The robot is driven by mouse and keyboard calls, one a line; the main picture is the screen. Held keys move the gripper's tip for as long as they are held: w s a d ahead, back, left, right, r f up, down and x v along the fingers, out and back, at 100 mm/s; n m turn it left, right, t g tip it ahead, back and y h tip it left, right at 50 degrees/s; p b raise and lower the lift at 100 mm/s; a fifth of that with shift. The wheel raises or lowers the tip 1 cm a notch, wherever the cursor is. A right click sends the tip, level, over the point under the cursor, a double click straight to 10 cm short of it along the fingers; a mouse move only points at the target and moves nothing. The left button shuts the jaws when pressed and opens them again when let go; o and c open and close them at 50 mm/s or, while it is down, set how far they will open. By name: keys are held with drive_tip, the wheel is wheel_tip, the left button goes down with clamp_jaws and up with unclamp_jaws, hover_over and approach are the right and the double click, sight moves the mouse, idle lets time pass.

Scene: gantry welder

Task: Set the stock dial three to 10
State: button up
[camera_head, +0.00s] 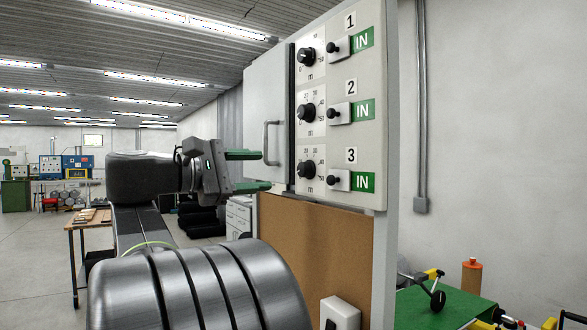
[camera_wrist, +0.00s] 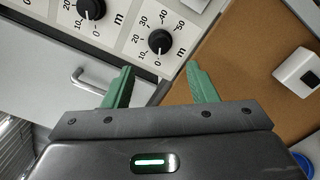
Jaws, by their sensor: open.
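My gripper (camera_head: 258,170) is open and empty, left of the dial. In the wrist view the green fingertips (camera_wrist: 161,75) are apart, and the dial shows beyond the gap between them, not touched.
Dial two (camera_head: 307,113) and dial one (camera_head: 307,56) sit above, each with a switch and green IN plate. A grey door with a handle (camera_head: 266,143) stands just left of the dials, close to my fingers. A brown board (camera_head: 330,240) with a white switch box (camera_head: 340,313) lies below.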

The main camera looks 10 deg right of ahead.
sight(300, 170)
drive_tip(key=p+x, duration=0.1)
drive_tip(key=x, duration=0.8)
drive_tip(key=shift+d+f+p, duration=0.1)
drive_tip(key=shift+p, duration=0.2)
drive_tip(key=shift+c, duration=0.2)
drive_tip(key=c, duration=0.9)
